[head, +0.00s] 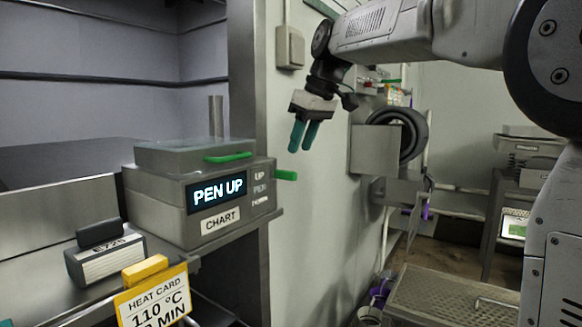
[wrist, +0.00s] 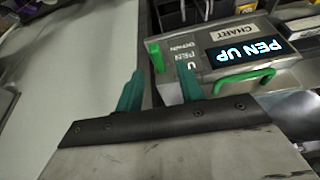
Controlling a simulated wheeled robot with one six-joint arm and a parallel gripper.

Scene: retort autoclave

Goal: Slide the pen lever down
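The chart recorder (head: 160,205) is a grey box whose screen reads "PEN UP". The green pen lever (head: 285,175) sticks out of its right side, about level with the "UP" mark. "PEN" and a lower mark stand below. My gripper (head: 300,150) hangs above and slightly right of the lever, fingers pointing down, apart from it. In the wrist view, the lever (wrist: 156,56) shows beyond and between my teal fingertips (wrist: 160,68). The fingers are parted with nothing between them. The lever's slot is hidden.
A green handle (head: 228,157) sits on the recorder's lid, left of the lever. A grey wall (head: 320,200) stands close on the right. A yellow-topped heat card (head: 150,290) and a labelled block (head: 103,262) are in front. A round port (head: 408,135) is farther right.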

